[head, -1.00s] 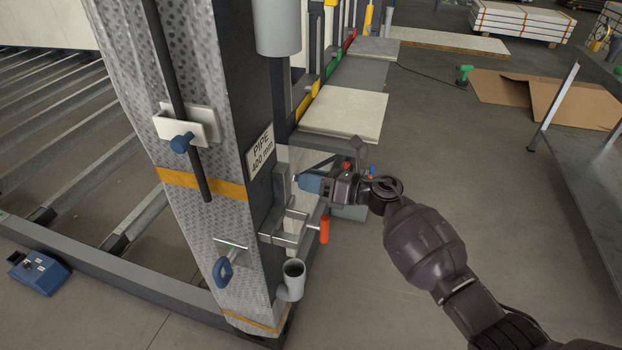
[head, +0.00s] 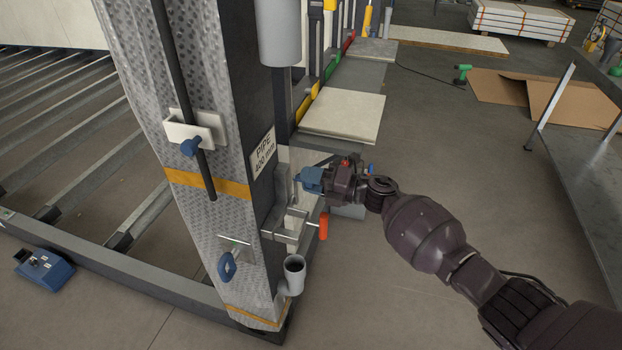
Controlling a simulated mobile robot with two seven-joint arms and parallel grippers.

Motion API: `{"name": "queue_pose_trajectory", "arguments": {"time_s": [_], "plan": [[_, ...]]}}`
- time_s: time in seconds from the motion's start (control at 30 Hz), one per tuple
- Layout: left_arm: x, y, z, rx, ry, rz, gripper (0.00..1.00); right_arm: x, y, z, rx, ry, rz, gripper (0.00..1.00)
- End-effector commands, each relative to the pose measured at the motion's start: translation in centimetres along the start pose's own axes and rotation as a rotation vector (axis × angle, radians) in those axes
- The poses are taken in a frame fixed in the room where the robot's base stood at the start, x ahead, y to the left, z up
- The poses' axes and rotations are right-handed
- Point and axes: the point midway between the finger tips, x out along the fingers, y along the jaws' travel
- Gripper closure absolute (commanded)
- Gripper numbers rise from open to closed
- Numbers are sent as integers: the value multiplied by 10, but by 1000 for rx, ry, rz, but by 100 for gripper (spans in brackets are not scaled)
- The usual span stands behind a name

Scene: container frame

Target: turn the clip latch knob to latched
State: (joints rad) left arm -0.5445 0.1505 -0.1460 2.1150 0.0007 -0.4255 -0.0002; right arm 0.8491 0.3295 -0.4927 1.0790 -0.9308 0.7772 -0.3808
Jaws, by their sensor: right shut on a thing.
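My right gripper (head: 318,181) reaches in from the right to the side of the dark post, just right of the "PIPE 400 mm" label. It is shut at the post's side plate, on what appears to be the clip latch knob. The knob is mostly hidden by the blue part at the gripper's tip, and I cannot read its angle. My left gripper is not in view.
Below my gripper, a metal clamp with an orange handle (head: 323,226) and a grey pipe stub (head: 294,270) stick out from the post. A blue handle (head: 227,266) hangs on its front. Open floor (head: 430,130) lies to the right, before a dark table (head: 590,170).

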Motion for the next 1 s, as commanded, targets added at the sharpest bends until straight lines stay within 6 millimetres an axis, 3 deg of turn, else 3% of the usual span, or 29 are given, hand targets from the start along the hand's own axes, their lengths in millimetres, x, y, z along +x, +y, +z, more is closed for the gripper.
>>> {"name": "queue_pose_trajectory", "arguments": {"time_s": [0.73, 0.77, 0.9, 1.0], "plan": [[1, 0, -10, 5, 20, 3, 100, 0, -1, 0, 88, 0, 0, 100], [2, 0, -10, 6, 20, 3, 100, 0, -1, 0, 88, 0, 0, 63], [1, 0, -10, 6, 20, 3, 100, 0, -1, 0, 87, 0, 0, 41], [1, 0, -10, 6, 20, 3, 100, 0, 0, 0, 86, 0, 0, 40]]}}
